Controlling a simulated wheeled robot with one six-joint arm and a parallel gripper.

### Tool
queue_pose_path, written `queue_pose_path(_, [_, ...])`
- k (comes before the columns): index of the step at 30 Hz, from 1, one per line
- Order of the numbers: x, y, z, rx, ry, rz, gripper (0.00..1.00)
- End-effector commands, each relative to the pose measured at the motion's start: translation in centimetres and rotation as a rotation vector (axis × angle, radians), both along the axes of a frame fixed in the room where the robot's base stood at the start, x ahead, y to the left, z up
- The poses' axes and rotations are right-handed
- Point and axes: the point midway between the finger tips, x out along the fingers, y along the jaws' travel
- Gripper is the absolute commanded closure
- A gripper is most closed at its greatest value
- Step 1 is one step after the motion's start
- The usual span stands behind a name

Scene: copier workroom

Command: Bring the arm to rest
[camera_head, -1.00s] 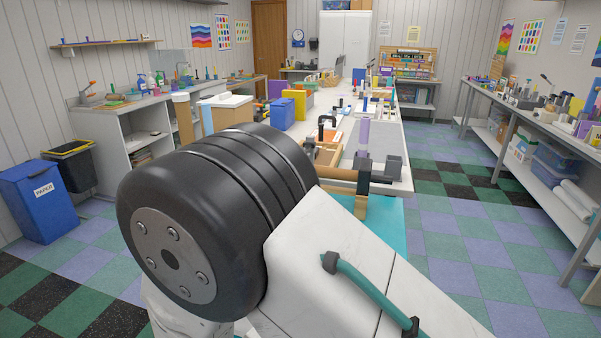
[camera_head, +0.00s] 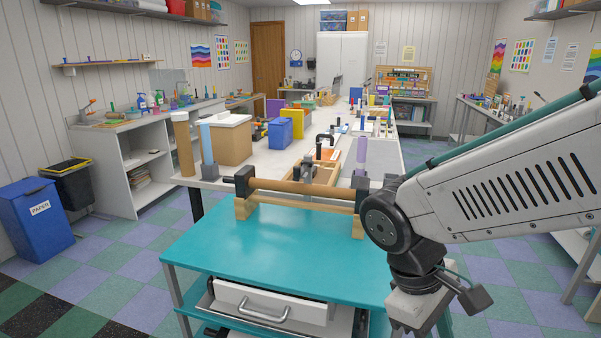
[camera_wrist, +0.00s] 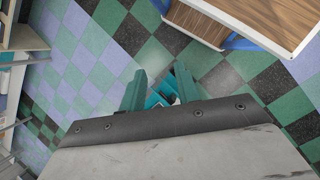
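My arm comes in from the right edge of the head view and bends down at a dark joint beside the right side of a teal cart (camera_head: 270,250). Its pale wrist end hangs at the cart's front right corner, and the fingertips are not clear there. In the wrist view my gripper (camera_wrist: 160,86) shows two teal fingers standing apart. A small teal and white thing shows in the gap, and I cannot tell what it is. I see nothing clearly clamped between the fingers. The wrist view looks mostly at the checkered floor.
A wooden roller (camera_head: 300,187) on wooden supports spans the cart's far end. The white workbench (camera_head: 270,160) stretches beyond, with boxes and tools. A blue paper bin (camera_head: 38,212) stands at left. A wood-topped piece (camera_wrist: 240,18) is near in the wrist view. The cart's near top is clear.

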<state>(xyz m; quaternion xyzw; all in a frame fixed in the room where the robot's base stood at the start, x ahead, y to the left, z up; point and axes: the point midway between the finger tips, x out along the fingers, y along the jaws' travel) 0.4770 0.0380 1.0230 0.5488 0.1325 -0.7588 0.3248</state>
Motion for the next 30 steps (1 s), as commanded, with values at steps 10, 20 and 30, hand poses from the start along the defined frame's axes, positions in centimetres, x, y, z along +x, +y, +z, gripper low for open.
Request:
queue_pose_path(10, [-4.7,-4.0,5.3,0.287,-0.267,-0.517,0.68])
queue_pose_path(20, [-5.7,-6.9,7.7,0.316,-0.418,-0.651,0.68])
queue_pose_path(30, [-5.7,-7.0,7.6,0.315,-0.417,-0.653,0.68])
